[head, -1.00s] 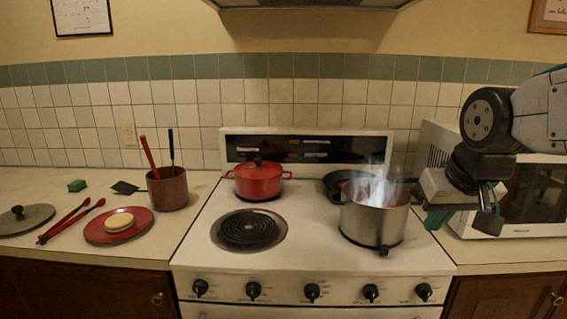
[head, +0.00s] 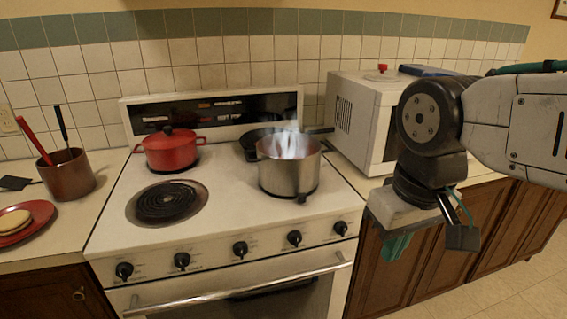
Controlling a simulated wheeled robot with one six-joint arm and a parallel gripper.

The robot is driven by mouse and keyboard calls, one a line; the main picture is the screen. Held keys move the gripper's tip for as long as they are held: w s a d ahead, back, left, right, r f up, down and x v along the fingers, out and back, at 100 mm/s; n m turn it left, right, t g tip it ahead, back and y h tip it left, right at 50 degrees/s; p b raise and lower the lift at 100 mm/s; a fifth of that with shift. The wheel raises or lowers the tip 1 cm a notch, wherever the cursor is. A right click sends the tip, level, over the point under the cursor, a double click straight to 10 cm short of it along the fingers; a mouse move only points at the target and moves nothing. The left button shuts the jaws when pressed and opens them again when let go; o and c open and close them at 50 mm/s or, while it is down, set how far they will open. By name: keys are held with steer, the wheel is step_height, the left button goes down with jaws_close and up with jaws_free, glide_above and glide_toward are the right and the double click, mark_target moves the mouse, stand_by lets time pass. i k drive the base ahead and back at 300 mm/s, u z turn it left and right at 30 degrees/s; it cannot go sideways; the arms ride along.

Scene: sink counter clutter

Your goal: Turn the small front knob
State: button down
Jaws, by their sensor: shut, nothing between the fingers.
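Several small black knobs sit in a row on the stove's sloping front panel: a far left knob (head: 124,270), a second knob (head: 181,260), a middle knob (head: 240,249), a fourth knob (head: 294,238) and a far right knob (head: 340,228). They look alike, and I cannot tell which one the task means. My gripper (head: 425,243) hangs to the right of the stove, pointing down in front of the right-hand cabinets. It is shut, with nothing seen in it. It is apart from the knobs, the far right one being closest in the picture.
A steel pot (head: 288,178) with flame or steam rising stands on the stove's right side, a dark pan behind it. A red pot (head: 168,150) is at the back left. A microwave (head: 352,115) stands right of the stove. The oven handle (head: 235,287) runs below the knobs.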

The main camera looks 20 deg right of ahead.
mark_target(340, 228)
steer(key=u, duration=0.9)
steer(key=k, duration=0.8)
steer(key=z, duration=0.45)
